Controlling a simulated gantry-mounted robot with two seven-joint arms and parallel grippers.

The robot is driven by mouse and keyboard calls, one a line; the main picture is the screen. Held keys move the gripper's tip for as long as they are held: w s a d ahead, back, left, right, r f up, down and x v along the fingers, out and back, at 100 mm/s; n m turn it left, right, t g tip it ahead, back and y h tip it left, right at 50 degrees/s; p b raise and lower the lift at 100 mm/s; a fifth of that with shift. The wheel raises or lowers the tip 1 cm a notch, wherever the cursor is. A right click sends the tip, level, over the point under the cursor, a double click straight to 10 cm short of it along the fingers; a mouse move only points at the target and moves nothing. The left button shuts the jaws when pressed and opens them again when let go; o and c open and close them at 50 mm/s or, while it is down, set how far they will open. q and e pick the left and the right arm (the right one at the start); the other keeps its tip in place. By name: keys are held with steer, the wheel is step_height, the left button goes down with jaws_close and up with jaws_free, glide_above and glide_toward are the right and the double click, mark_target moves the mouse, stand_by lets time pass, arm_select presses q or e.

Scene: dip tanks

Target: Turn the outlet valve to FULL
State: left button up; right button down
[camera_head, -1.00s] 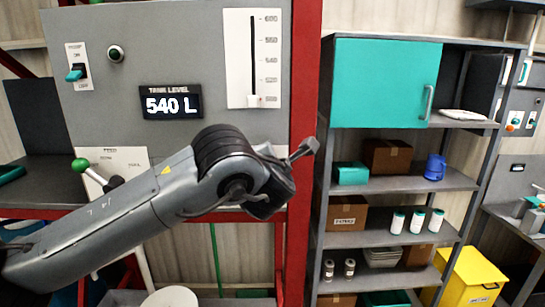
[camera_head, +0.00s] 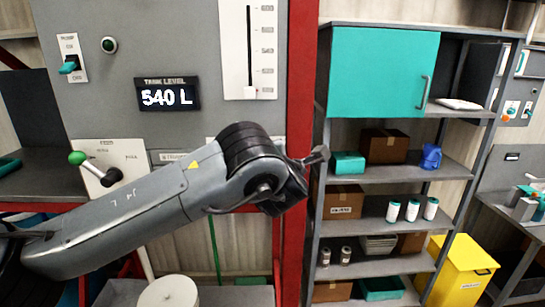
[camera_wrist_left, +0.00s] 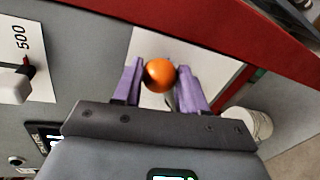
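In the left wrist view an orange ball knob (camera_wrist_left: 160,75) stands in front of a white plate (camera_wrist_left: 207,52) on the grey panel. The two purple fingers of my left gripper (camera_wrist_left: 160,82) are on either side of the knob, spread about as wide as it. I cannot tell whether they touch it. The lever under the knob and any FULL mark are hidden. In the head view my left arm covers this valve, and the fingers are out of sight. My right gripper is in neither view.
A lever with a green knob (camera_head: 77,158) is on a plate at the left. The level display (camera_head: 167,95) reads 540 L. A red post (camera_head: 298,70) stands right beside my wrist. Farther right is a shelf (camera_head: 400,172) with boxes and bottles, and a yellow bin (camera_head: 462,275).

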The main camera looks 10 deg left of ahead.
arm_select(q)
steer(key=o, duration=0.4)
steer(key=shift+a, duration=0.1)
steer(key=shift+c, duration=0.2)
steer(key=shift+s, duration=0.1)
steer(key=b+v, duration=0.5)
steer(key=v, duration=0.5)
steer(key=shift+s, duration=0.25)
steer(key=shift+r, duration=0.1)
